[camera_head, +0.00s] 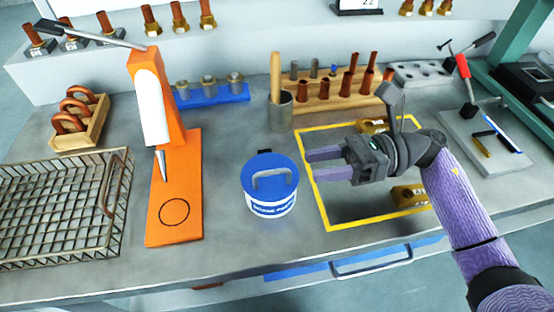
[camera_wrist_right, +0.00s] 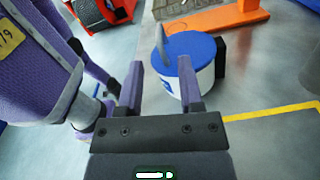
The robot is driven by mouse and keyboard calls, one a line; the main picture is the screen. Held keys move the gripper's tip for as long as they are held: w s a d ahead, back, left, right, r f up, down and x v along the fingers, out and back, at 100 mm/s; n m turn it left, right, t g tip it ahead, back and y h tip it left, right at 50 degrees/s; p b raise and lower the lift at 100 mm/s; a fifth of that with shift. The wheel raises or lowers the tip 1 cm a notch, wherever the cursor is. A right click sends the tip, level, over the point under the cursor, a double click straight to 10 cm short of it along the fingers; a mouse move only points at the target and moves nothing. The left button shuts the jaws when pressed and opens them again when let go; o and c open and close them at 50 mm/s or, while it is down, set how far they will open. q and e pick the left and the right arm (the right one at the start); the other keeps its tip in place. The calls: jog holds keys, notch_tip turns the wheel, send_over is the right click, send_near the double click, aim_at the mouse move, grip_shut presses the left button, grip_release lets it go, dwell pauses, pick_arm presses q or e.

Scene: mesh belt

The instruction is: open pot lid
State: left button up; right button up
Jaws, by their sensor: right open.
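A white pot (camera_head: 270,203) with a blue lid (camera_head: 269,176) stands upright on the grey bench, just right of the orange press. The lid is on the pot, and a grey loop handle (camera_head: 271,178) arches over its top. My right gripper (camera_head: 308,164) is to the right of the pot, apart from it, with its fingers pointing left at the lid. It is open and empty. In the right wrist view the blue lid (camera_wrist_right: 193,57) and the pot (camera_wrist_right: 199,84) show beyond the fingers (camera_wrist_right: 168,84).
An orange press (camera_head: 174,190) stands close left of the pot, with a wire basket (camera_head: 62,205) farther left. A cup with a wooden handle (camera_head: 279,110) and a rack of copper parts (camera_head: 330,98) are behind. A yellow frame (camera_head: 322,208) lies under my right gripper, around brass blocks (camera_head: 409,195).

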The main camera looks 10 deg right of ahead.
aim_at(279, 171)
jog(key=a, duration=0.5)
jog(key=shift+a+r, duration=0.1)
jog(key=shift+a, duration=0.7)
grip_shut()
pick_arm(q)
jog(key=shift+w+d+r, duration=0.3)
jog(key=shift+w+d, duration=0.1)
jog(key=shift+w, duration=0.2)
jog(key=shift+s, duration=0.1)
jog(key=shift+s, duration=0.35)
jog(key=shift+w, duration=0.25)
